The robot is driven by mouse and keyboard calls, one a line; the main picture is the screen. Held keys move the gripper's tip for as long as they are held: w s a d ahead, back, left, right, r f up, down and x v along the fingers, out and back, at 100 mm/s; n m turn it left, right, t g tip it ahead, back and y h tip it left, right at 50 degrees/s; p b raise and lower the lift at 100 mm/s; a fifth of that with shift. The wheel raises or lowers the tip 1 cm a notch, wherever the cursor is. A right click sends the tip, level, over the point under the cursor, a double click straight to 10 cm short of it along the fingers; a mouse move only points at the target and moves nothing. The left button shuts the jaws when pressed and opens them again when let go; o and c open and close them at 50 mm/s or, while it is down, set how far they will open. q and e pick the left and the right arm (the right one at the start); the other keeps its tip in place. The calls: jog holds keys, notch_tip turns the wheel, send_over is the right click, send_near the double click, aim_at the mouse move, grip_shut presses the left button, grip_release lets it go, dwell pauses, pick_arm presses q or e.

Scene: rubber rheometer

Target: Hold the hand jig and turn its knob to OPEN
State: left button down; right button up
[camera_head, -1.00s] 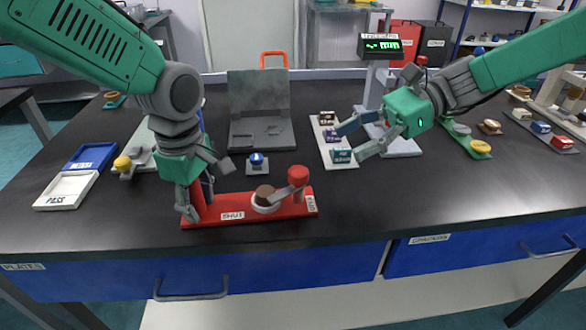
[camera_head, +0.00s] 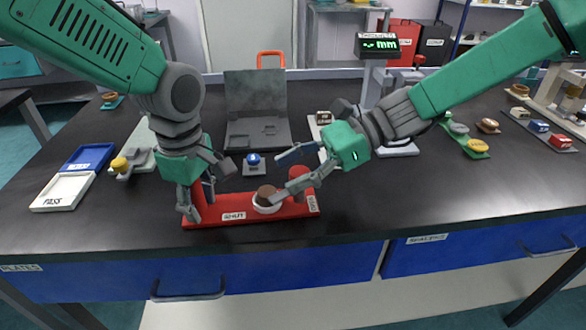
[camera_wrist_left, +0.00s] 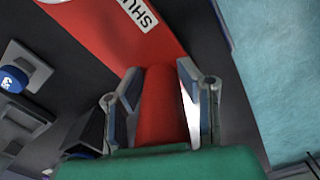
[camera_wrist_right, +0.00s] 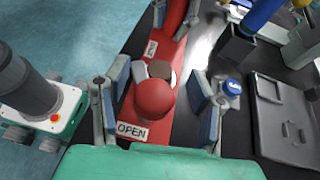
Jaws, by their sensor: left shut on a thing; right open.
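The red hand jig (camera_head: 283,211) lies flat near the front edge of the bench. My left gripper (camera_head: 194,207) is shut on its upright red handle, which shows between the fingers in the left wrist view (camera_wrist_left: 160,105). A brown disc (camera_head: 266,192) sits in a white ring on the jig. The red knob (camera_wrist_right: 154,99) is at the jig's right end, above the OPEN label (camera_wrist_right: 132,131). My right gripper (camera_head: 284,175) is open, its fingers on either side of the knob in the right wrist view. In the head view the right gripper partly hides the knob.
A blue-knobbed small block (camera_head: 254,163) stands just behind the jig. A grey open case (camera_head: 256,105) is farther back. PASS trays (camera_head: 65,191) lie at the left. The bench front right of the jig is clear.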

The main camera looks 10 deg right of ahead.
grip_shut()
jog(key=n+g, duration=0.2)
jog(key=n+g+h, duration=0.1)
jog(key=n+g, duration=0.1)
jog(key=g, duration=0.1)
jog(key=shift+w+h, duration=0.1)
jog(key=shift+h, duration=0.2)
jog(key=n+g+h, duration=0.4)
jog(key=n, duration=0.2)
jog(key=shift+g, duration=0.4)
jog(key=shift+a, duration=0.1)
jog(key=shift+a, duration=0.1)
dwell(0.6)
